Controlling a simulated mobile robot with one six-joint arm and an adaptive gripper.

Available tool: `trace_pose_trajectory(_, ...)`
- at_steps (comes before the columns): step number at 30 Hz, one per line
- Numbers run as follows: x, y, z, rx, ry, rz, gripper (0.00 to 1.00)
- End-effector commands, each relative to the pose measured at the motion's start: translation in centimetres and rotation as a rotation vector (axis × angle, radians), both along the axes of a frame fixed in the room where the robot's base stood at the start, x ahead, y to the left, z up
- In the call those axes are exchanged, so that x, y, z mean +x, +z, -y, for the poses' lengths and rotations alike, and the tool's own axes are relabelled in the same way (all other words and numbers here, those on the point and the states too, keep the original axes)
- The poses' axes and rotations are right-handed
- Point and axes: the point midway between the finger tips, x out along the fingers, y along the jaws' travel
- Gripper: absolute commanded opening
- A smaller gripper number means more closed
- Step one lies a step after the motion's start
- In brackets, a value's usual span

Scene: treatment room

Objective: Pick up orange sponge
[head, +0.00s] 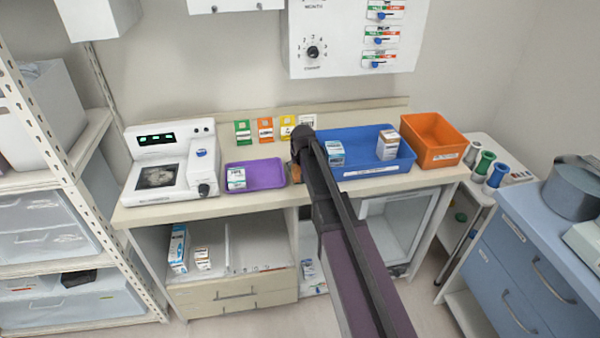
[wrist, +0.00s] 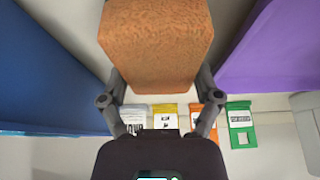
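The orange sponge (wrist: 155,45) fills the top middle of the wrist view, and its top end is cut off by the frame edge. My gripper (wrist: 158,86) has one finger on each side of the sponge's lower end. The sponge hides the fingertips, so I cannot tell whether they press on it or stand apart from it. In the head view a small piece of the sponge (head: 296,173) shows beside my gripper (head: 302,158), between the purple and blue trays. My arm hides the rest. I cannot tell whether the sponge touches the counter.
A purple tray (head: 270,181) holding a small box is left of my gripper. A blue tray (head: 366,170) with two boxes is close on the right, with an orange bin (head: 434,140) beyond it. Several coloured cards (head: 265,129) stand behind. A white device (head: 150,193) occupies the counter's left end.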

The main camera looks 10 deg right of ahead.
Motion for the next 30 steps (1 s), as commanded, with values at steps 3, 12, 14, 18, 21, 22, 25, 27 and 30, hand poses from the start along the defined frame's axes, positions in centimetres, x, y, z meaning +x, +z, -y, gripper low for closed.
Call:
trace_pose_trajectory(3,0.0,0.0,0.0,0.0,0.0,0.0,0.65)
trace_pose_trajectory(12,0.0,0.1,0.0,0.0,0.0,0.0,0.65)
trace_pose_trajectory(14,0.0,0.2,0.0,0.0,0.0,0.0,0.65)
trace_pose_trajectory(18,0.0,0.7,0.0,0.0,0.0,0.0,0.65)
trace_pose_trajectory(21,0.0,1.2,0.0,0.0,0.0,0.0,0.65)
trace_pose_trajectory(22,0.0,1.4,0.0,0.0,0.0,0.0,0.65)
trace_pose_trajectory(25,0.0,2.2,0.0,0.0,0.0,0.0,0.65)
trace_pose_trajectory(27,0.0,2.9,0.0,0.0,0.0,0.0,0.65)
trace_pose_trajectory(30,0.0,3.9,0.1,0.0,0.0,0.0,0.65)
